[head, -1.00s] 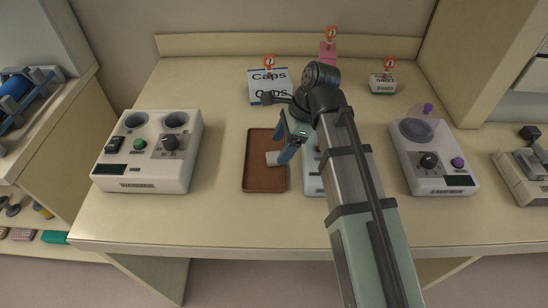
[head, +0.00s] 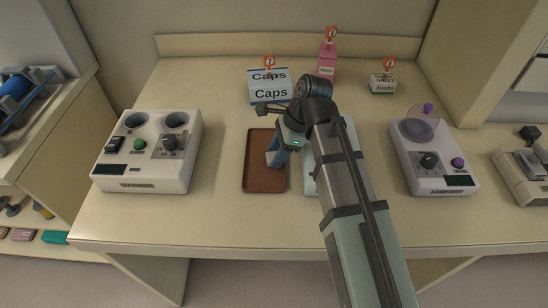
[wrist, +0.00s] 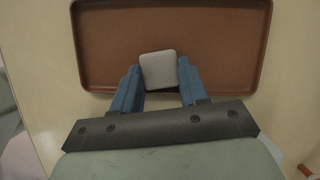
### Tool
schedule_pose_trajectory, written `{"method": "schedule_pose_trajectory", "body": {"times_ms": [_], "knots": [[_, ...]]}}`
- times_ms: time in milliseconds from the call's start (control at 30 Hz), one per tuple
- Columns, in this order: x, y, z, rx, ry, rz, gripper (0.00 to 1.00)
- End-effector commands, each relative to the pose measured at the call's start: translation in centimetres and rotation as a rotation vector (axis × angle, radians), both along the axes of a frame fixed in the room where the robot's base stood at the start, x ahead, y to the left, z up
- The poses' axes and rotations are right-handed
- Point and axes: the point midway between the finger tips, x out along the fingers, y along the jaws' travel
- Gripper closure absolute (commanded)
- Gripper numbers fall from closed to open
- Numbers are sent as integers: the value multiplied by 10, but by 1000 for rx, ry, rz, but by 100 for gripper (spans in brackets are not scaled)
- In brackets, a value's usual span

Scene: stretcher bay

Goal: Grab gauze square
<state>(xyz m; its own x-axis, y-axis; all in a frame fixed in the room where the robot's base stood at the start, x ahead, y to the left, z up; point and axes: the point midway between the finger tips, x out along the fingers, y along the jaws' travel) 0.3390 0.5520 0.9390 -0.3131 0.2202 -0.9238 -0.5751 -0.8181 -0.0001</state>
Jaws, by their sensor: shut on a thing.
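The gauze square (wrist: 159,69) is a small pale grey, round-cornered pad. In the wrist view it sits between the two blue fingers of my gripper (wrist: 158,82), which are shut on it. In the head view my gripper (head: 279,157) reaches down over the right side of the brown tray (head: 265,182), and only a pale edge of the gauze shows beside the fingers. The tray also shows behind the gauze in the wrist view (wrist: 220,35). I cannot tell whether the gauze touches the tray floor.
A white device with two round wells (head: 145,165) stands to the left. Another device with a purple knob (head: 435,165) stands to the right. A Caps box (head: 268,92), a pink bottle (head: 327,65) and a small green-and-white box (head: 382,84) stand at the back. My arm partly hides a pale object right of the tray.

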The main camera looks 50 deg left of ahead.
Motion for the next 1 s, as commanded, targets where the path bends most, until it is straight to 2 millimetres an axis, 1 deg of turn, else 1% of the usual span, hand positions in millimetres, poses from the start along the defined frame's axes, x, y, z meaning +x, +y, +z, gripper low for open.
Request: {"method": "schedule_pose_trajectory", "body": {"times_ms": [33,133,367,467,667,900,1000], "knots": [[0,0,0,0,0,0,75],[0,0,0,0,0,0,85],[0,0,1,0,0,0,85],[0,0,5,0,0,0,85],[1,1,27,2,-1,-1,85],[1,1,65,2,-1,0,85],[1,1,78,1,-1,1,85]]}}
